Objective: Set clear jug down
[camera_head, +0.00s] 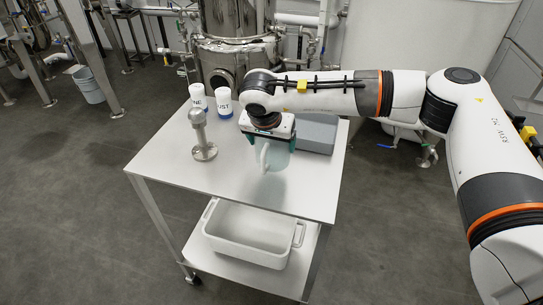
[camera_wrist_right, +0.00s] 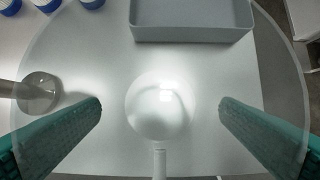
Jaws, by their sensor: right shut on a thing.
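The clear jug (camera_head: 274,158) is see-through and looks upright over the front right part of the white table (camera_head: 168,160). My right gripper (camera_head: 268,139) reaches down from above and is shut on the jug. In the right wrist view, its two teal fingers (camera_wrist_right: 160,105) lie at opposite sides of the jug. The jug's round base (camera_wrist_right: 157,108) shows between them, with its handle at the bottom of the picture. I cannot tell whether the base touches the tabletop. My left gripper is not in view.
A metal post on a round foot (camera_head: 204,152) stands left of the jug. Behind it are white containers with blue ends (camera_head: 223,103). A grey bin (camera_head: 318,134) sits at the back right. A white tub (camera_head: 247,233) is on the lower shelf. The table's front is clear.

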